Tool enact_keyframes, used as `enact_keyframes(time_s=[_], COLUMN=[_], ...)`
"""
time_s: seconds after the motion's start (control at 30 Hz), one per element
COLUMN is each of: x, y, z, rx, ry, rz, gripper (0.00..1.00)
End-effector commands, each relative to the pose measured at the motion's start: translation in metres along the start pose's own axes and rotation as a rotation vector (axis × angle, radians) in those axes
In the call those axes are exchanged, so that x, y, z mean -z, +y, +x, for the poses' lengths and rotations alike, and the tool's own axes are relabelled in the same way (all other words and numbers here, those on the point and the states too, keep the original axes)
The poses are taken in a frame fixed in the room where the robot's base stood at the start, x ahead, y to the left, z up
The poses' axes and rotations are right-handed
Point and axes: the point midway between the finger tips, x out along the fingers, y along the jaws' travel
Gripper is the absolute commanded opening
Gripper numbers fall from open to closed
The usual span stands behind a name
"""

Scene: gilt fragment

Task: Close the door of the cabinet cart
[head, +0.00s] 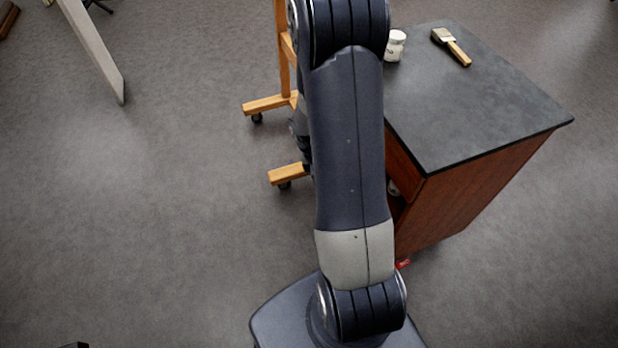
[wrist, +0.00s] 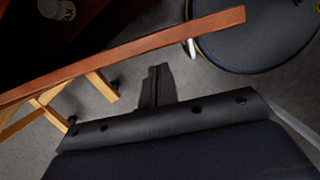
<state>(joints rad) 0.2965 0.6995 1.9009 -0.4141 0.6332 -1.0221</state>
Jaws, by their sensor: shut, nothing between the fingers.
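The cabinet cart (head: 480,105) stands at the right in the head view, with a dark grey top and red-brown wooden sides. My arm hides most of its front. In the wrist view, the door (wrist: 130,52) shows as a long red-brown edge slanting from lower left to upper right. It stands open, with the dark cabinet interior above it at the upper left. A small pale metal piece, perhaps the handle, shows below the door near its right end. My gripper (wrist: 157,72) is shut and empty, its tips close below the door edge; contact cannot be told.
A white jar (head: 395,45) and a brush (head: 452,46) lie on the cart top. A wooden easel stand on casters (head: 270,104) is left of the cart, and its feet also show in the wrist view (wrist: 98,84).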

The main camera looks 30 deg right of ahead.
Motion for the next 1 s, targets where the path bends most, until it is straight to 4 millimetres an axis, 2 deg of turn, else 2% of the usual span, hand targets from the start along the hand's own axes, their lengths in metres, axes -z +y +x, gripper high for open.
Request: enact_keyframes(time_s=[0.03, 0.2, 0.4, 1.0], x=[-0.009, -0.029, -0.041, -0.04], y=[-0.001, 0.0, 0.001, 0.001], z=[0.002, 0.007, 0.01, 0.01], rx=[-0.003, -0.018, -0.027, -0.03], ry=[0.001, 0.001, 0.001, 0.001], rz=[-0.015, -0.073, -0.109, -0.117], gripper=[0.0, 0.0, 0.0, 0.0])
